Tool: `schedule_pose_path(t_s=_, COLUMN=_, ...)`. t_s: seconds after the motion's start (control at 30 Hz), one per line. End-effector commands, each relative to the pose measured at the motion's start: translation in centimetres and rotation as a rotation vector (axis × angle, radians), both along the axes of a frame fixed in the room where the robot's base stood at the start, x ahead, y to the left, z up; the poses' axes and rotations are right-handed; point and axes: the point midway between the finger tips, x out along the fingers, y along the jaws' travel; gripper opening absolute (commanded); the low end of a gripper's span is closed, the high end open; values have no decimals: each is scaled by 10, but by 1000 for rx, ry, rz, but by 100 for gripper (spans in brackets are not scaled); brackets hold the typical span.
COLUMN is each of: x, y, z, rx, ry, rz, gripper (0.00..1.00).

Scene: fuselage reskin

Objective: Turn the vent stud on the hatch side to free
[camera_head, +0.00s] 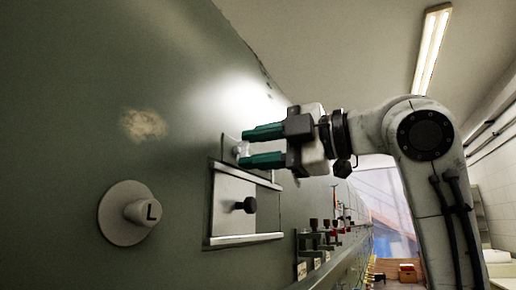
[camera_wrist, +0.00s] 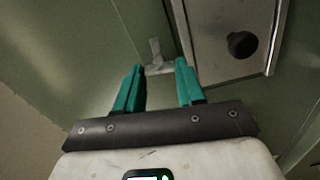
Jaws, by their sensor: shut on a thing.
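The vent stud (camera_head: 236,150) is a small pale fitting on the green fuselage skin, just above the hatch (camera_head: 229,201). My gripper (camera_head: 243,148) has its teal fingers at the stud, shut on it with the fingertips apart. In the wrist view, the pale stud (camera_wrist: 156,52) shows between and just beyond the fingertips of my gripper (camera_wrist: 158,67). The hatch, a metal panel with a dark knob (camera_wrist: 241,44), lies to the right there. The fingers hide part of the stud, and I cannot read its turn position.
A large pale round knob marked L (camera_head: 129,212) sticks out of the skin left of the hatch. A ledge with several red and dark fittings (camera_head: 322,236) runs along the wall below and right. The hatch's dark knob (camera_head: 246,205) protrudes below my fingers.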

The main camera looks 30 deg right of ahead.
Motion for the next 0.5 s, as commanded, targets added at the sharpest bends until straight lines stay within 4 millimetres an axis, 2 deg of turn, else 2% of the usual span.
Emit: schedule_pose_path(t_s=0.5, x=0, y=1, z=-1, rx=-134, ry=-93, rz=0, gripper=8)
